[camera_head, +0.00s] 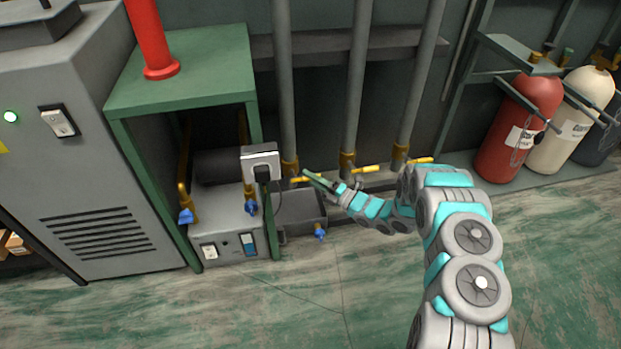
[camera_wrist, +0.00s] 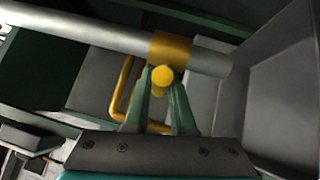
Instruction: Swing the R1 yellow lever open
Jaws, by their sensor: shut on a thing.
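In the head view three grey vertical pipes with brass valves carry yellow levers; no label naming R1 is readable. The yellow lever on the left pipe (camera_head: 299,180) is at the tip of my gripper (camera_head: 309,177), partly hidden by it. In the wrist view the round end of this yellow lever (camera_wrist: 162,76) sits between the two green fingers of my gripper (camera_wrist: 161,92), which is shut on it. A brass collar (camera_wrist: 170,48) on the grey pipe (camera_wrist: 90,32) is just beyond. The middle lever (camera_head: 367,169) and right lever (camera_head: 421,160) stand apart from the gripper.
A green stand (camera_head: 185,75) with a grey machine and blue valves is to the left. A grey bin (camera_head: 305,215) is below the left valve. Red (camera_head: 515,125) and cream (camera_head: 570,120) cylinders stand at right. The front floor is clear.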

